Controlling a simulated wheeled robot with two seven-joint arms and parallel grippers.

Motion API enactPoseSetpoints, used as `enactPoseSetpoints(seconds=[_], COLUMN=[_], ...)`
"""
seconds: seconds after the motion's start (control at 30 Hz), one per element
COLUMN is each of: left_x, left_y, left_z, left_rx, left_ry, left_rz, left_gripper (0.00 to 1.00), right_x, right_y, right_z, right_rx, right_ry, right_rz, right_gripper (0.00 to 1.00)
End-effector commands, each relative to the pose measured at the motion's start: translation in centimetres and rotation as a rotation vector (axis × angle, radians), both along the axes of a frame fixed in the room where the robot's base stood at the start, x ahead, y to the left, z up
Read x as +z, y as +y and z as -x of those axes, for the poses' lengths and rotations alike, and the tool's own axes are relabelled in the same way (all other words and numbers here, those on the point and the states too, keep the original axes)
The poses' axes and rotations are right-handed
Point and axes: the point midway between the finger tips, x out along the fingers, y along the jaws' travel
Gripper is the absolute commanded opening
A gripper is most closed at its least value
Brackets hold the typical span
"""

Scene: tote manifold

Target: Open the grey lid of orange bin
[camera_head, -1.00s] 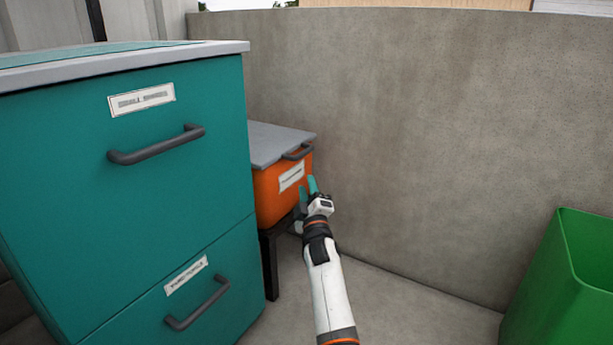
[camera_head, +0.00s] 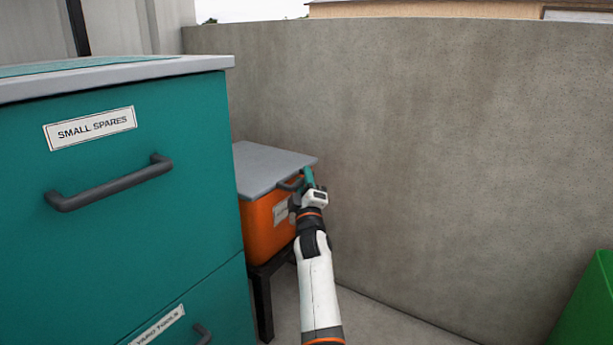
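The orange bin (camera_head: 258,230) stands on a dark stand, partly behind the teal cabinet. Its grey lid (camera_head: 268,167) lies flat and closed on top. A dark handle (camera_head: 288,185) sits at the lid's front edge. My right gripper (camera_head: 305,182) is at the right end of this handle, close to the lid's front right corner. One teal fingertip shows above the handle; the other finger is hard to make out. I cannot tell whether the fingers are around the handle or touching it. The gripper hides part of the bin's front and label. My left gripper is not in view.
A teal cabinet (camera_head: 150,220) with drawer handles fills the left, close beside the bin. A concrete wall (camera_head: 430,150) runs behind and to the right. A green bin (camera_head: 590,305) stands at the lower right. Floor between them is clear.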

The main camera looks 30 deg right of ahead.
Motion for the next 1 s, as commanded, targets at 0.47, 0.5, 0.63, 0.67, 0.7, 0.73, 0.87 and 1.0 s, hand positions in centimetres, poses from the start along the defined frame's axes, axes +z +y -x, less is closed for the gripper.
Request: enactPoseSetpoints(seconds=[0.47, 0.5, 0.63, 0.67, 0.7, 0.73, 0.87, 1.0], left_x=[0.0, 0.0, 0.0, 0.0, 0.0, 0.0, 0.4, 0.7], left_y=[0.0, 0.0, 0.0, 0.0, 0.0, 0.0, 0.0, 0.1], left_z=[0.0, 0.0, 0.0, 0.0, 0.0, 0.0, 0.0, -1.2], left_rx=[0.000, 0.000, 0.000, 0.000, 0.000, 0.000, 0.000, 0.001], left_ry=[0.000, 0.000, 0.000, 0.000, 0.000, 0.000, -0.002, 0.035], left_rz=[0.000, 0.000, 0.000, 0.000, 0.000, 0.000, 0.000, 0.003], left_gripper=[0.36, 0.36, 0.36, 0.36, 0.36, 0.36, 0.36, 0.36], right_x=[0.1, 0.1, 0.1, 0.1, 0.1, 0.1, 0.4, 1.3], right_y=[0.1, 0.1, 0.1, 0.1, 0.1, 0.1, 0.1, 0.1], right_z=[-0.1, -0.1, -0.1, -0.1, -0.1, -0.1, -0.1, -0.1], right_rx=[0.000, 0.000, 0.000, 0.000, 0.000, 0.000, 0.000, 0.000], right_ry=[0.000, 0.000, 0.000, 0.000, 0.001, 0.001, 0.005, 0.019], right_rz=[-0.001, -0.001, -0.001, -0.001, -0.002, -0.002, 0.000, 0.007], right_gripper=[0.08, 0.02, 0.00, 0.00, 0.00, 0.00, 0.00, 0.00])
